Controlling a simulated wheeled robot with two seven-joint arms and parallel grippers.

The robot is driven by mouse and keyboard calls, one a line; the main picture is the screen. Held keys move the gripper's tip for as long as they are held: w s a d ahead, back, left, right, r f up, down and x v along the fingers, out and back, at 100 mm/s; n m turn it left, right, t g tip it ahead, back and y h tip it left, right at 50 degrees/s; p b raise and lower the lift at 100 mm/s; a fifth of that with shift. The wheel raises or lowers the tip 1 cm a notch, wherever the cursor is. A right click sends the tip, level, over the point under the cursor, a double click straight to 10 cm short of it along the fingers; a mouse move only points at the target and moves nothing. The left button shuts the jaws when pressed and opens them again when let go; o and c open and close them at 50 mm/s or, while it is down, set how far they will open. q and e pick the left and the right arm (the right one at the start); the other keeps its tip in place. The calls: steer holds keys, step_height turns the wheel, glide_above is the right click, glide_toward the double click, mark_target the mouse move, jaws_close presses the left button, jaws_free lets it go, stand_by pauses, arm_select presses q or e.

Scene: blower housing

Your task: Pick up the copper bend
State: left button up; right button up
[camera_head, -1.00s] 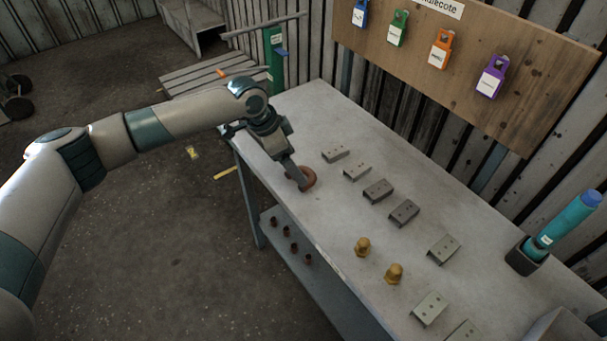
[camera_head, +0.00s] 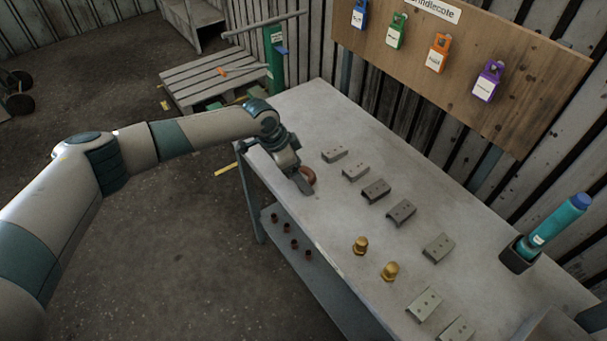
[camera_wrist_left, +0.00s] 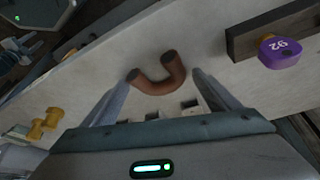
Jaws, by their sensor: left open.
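The copper bend (camera_head: 309,175) is a brown U-shaped pipe piece on the grey table (camera_head: 345,120), near its far left edge in the head view. My left gripper (camera_head: 303,184) is low over the table, right at the bend, and partly hides it. In the left wrist view the bend (camera_wrist_left: 158,78) lies between the two spread fingers of the left gripper (camera_wrist_left: 165,95), a little beyond their tips. The fingers look apart from it, and the gripper is open and empty. My right gripper is not in view.
Several grey brackets (camera_head: 376,191) lie in a row right of the bend. Two brass fittings (camera_head: 361,245) stand near the front edge. A teal bottle (camera_head: 555,226) stands in a dark holder. Small dark parts (camera_head: 285,228) sit on the lower shelf. Coloured tags (camera_head: 487,82) hang on a board.

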arm_select(q)
steer(key=c, duration=1)
steer(key=shift+r, duration=0.2)
steer(key=shift+r+b, duration=0.65)
step_height(320, 180, up, 2)
steer(key=shift+d+r+b, duration=0.1)
steer(key=shift+r+b, duration=0.1)
steer(key=shift+b, duration=0.5)
steer(key=s+d+r+b, duration=0.4)
steer(key=d+r, duration=0.3)
steer(key=d, duration=0.3)
steer(key=shift+s+d, duration=0.25)
steer(key=shift+d, duration=0.05)
